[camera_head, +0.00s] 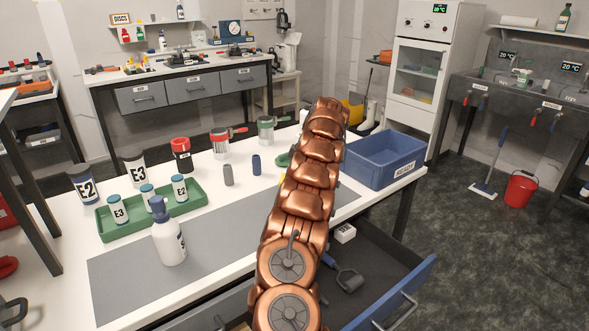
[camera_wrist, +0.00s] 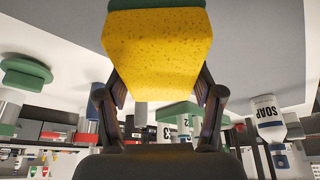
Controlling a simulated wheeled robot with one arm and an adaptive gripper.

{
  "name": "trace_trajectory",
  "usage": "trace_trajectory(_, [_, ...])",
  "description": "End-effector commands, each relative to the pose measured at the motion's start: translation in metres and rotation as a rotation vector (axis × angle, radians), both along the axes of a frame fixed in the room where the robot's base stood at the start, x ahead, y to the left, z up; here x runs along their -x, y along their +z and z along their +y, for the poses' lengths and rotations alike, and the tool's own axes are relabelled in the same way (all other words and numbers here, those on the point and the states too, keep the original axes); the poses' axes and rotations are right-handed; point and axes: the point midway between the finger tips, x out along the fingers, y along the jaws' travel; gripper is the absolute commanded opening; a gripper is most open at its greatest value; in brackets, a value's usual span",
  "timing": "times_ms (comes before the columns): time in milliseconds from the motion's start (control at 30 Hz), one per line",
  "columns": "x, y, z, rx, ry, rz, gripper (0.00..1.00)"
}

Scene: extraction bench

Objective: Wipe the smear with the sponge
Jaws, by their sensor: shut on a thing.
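The sponge (camera_wrist: 155,50) is a yellow block with a green layer, large in the wrist view. My gripper (camera_wrist: 160,92) is shut on it, one dark finger at each side. In the head view my copper arm hides the gripper and most of the sponge; only a sliver of yellow (camera_head: 282,182) shows beside the arm. I see no smear in either view; part of the white bench top (camera_head: 235,200) is hidden behind my arm. I cannot tell whether the sponge touches the bench.
A white soap bottle (camera_head: 168,240) stands on the grey mat (camera_head: 125,275). Behind it is a green tray (camera_head: 110,226) with small jars. A blue bin (camera_head: 385,165) stands right of my arm. An open drawer (camera_head: 385,270) juts out at the front right. The grey mat is mostly clear.

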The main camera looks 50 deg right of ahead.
Motion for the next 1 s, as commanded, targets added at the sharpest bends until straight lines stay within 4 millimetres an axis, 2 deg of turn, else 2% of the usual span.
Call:
trace_trajectory(200, [-0.004,0.023,0.004,0.001,0.009,0.001,0.34])
trace_trajectory(367, [-0.006,0.033,0.006,0.000,0.012,0.001,0.34])
trace_trajectory(1000, [-0.007,0.034,0.007,0.000,0.013,0.001,0.34])
